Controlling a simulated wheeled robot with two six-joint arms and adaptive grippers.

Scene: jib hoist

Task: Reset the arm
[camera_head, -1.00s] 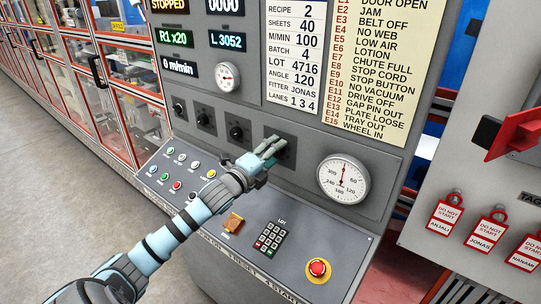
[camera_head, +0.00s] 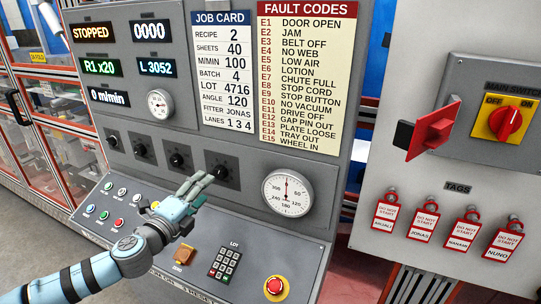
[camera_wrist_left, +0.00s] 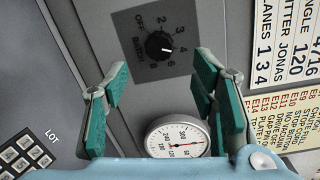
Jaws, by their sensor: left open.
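My left gripper (camera_head: 203,180) is open in front of the grey control panel, just left of and below the rightmost black knob (camera_head: 221,172) in the head view. Its two green-padded fingers (camera_wrist_left: 162,72) are apart and empty in the left wrist view. Beyond them is the same knob (camera_wrist_left: 158,45), on a dark plate marked OFF, 2, 3, 4, 6 and BATCH; its white pointer is near the 4. The fingers look clear of the knob. My right gripper is not in view. No separate arm to reset is identifiable.
A round gauge (camera_head: 287,194) is right of the knob. Below are a keypad (camera_head: 224,262), an orange switch (camera_head: 184,254) and a red stop button (camera_head: 275,286).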

